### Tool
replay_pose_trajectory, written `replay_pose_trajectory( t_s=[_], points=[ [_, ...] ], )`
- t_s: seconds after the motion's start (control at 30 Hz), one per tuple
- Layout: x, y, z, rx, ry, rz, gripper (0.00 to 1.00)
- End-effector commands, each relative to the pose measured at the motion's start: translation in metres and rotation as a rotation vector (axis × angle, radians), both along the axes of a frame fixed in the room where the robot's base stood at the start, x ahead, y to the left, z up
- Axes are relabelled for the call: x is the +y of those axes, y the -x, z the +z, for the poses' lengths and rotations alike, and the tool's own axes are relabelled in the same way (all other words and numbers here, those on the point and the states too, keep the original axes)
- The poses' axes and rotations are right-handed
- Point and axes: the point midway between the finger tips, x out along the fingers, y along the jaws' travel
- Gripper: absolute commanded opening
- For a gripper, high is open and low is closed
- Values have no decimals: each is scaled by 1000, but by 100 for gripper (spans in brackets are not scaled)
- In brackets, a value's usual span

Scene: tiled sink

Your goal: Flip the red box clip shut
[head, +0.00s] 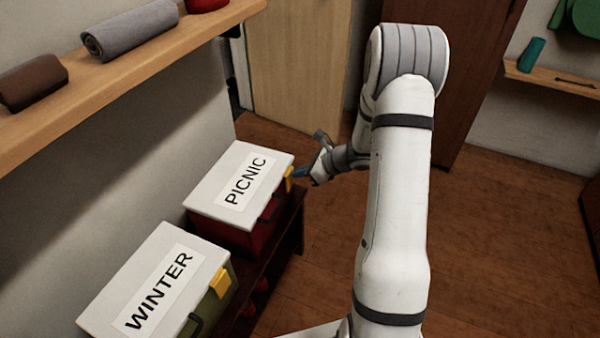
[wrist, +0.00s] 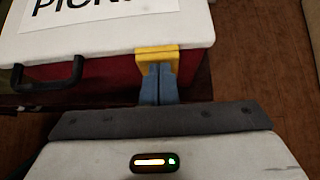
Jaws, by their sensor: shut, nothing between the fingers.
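The red box (head: 236,232) has a white lid labelled PICNIC and stands on a dark low bench. Its yellow clip (head: 289,178) is on the front face near the right end. In the wrist view the clip (wrist: 157,54) lies right at my fingertips, over the edge between the white lid and the red body (wrist: 110,74). My gripper (head: 302,173) is shut and empty, its blue fingers (wrist: 158,84) together at the clip's lower part. The fingers hide part of the clip, and I cannot tell whether they touch it.
A green box (head: 212,312) with a white lid labelled WINTER and a yellow clip (head: 220,282) stands nearer on the bench. A black handle (wrist: 48,76) sticks out left of my fingers. A wooden shelf (head: 130,68) hangs above. The floor to the right is open.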

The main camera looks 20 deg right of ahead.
Motion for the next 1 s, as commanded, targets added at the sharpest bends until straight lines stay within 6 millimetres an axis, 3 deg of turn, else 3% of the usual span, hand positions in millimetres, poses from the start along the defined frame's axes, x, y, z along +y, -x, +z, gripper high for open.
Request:
replay_pose_trajectory(
  t_s=[0.47, 0.7, 1.0],
  points=[
    [-3, 1, 4, 0, 0, -2, 0],
    [-31, 16, 5, 0, 0, -1, 0],
    [-72, 45, 55, -2, 2, -4, 0]
  ],
)
